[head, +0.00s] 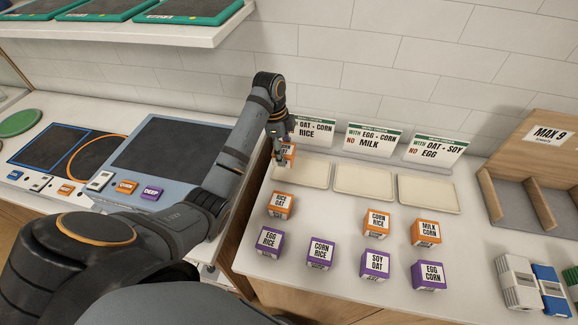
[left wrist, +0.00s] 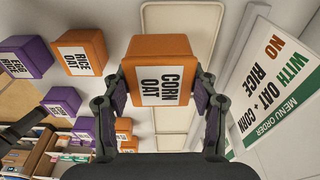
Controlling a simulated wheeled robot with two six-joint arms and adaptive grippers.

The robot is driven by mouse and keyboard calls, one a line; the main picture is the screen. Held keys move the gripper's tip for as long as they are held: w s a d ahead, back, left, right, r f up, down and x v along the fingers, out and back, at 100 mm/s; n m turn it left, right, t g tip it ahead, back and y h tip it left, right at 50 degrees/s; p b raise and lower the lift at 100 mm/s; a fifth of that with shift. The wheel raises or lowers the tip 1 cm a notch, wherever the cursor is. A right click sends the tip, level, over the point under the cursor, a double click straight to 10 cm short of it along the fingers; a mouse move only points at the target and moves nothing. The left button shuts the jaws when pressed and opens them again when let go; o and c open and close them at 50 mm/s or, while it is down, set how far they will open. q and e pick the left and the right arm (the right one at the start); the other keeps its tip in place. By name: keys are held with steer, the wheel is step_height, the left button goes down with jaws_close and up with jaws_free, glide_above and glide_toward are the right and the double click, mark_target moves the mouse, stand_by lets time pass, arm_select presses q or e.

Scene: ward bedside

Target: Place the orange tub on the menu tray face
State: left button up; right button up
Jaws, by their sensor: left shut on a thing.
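My left gripper (head: 281,153) is shut on an orange tub (head: 290,152) at the left end of the left cream tray (head: 314,173). In the left wrist view the orange tub (left wrist: 160,50) sits between the two fingers of the gripper (left wrist: 161,98), and its white label reads CORN OAT. The cream tray (left wrist: 203,22) shows behind it there. Whether the tub touches the tray is hard to tell. The menu card (head: 312,131) behind this tray reads WITH OAT + CORN, NO RICE; it also shows in the left wrist view (left wrist: 270,85). My right gripper is not in view.
Two more empty trays, the middle (head: 364,182) and the right (head: 428,194), have their own menu cards. Other orange tubs (head: 376,223) and purple tubs (head: 320,253) stand in front. A wooden divided box (head: 535,190) is at the right.

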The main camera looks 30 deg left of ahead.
mark_target(288, 153)
arm_select(q)
steer(key=shift+w+f, duration=0.45)
steer(key=shift+f, duration=0.3)
steer(key=shift+w+a+f, duration=0.1)
steer(key=shift+w+f, duration=1.05)
steer(key=shift+f+p, duration=0.35)
steer(key=shift+p, duration=0.15)
step_height(288, 153, down, 2)
steer(key=shift+w+f+p, duration=0.1)
steer(key=shift+f+p, duration=0.1)
steer(key=shift+p, duration=0.3)
steer(key=shift+f, duration=0.2)
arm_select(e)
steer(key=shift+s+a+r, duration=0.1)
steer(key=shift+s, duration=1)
arm_select(q)
steer(key=shift+f, duration=0.1)
steer(key=o, duration=1.3)
